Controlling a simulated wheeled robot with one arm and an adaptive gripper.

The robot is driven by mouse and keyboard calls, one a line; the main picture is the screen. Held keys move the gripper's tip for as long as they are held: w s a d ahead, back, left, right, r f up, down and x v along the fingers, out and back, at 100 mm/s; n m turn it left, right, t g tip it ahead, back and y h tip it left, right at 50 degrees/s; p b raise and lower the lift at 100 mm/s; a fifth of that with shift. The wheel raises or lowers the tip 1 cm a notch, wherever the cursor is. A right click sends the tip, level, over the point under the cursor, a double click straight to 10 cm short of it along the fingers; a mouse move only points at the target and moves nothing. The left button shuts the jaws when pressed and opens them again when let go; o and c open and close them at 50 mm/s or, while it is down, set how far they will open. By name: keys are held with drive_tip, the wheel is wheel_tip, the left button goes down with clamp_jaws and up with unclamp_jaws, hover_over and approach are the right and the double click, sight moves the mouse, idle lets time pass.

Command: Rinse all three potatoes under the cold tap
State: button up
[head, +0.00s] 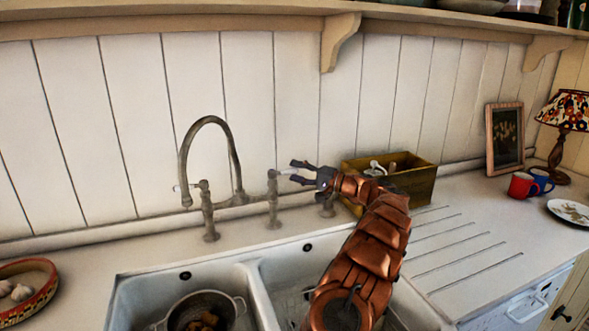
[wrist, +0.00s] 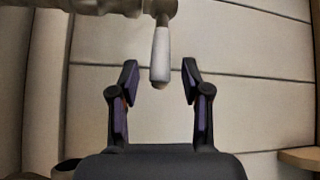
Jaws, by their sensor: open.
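The bronze tap (head: 238,192) arches over the double sink, and no water shows at its spout. Its right lever has a white handle (head: 284,172), which hangs down between my fingers in the wrist view (wrist: 161,52). My gripper (head: 294,172) is open around that handle, one finger on each side with a gap, at the lever's right end in the head view. It also shows in the wrist view (wrist: 160,78). A colander (head: 238,305) in the left basin holds brown lumps, likely the potatoes (head: 208,322); they are partly cut off, so I cannot count them.
My arm reaches across the right basin (head: 275,280) and hides much of it. A wooden box (head: 412,184) stands right behind my arm. A red mug (head: 521,186), blue mug (head: 543,182) and plate (head: 572,211) are far right. A garlic bowl (head: 28,288) is at left.

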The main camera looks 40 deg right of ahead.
drive_tip(key=shift+w+a, duration=0.25)
drive_tip(key=shift+w, duration=0.3)
drive_tip(key=shift+c, duration=0.4)
clamp_jaws()
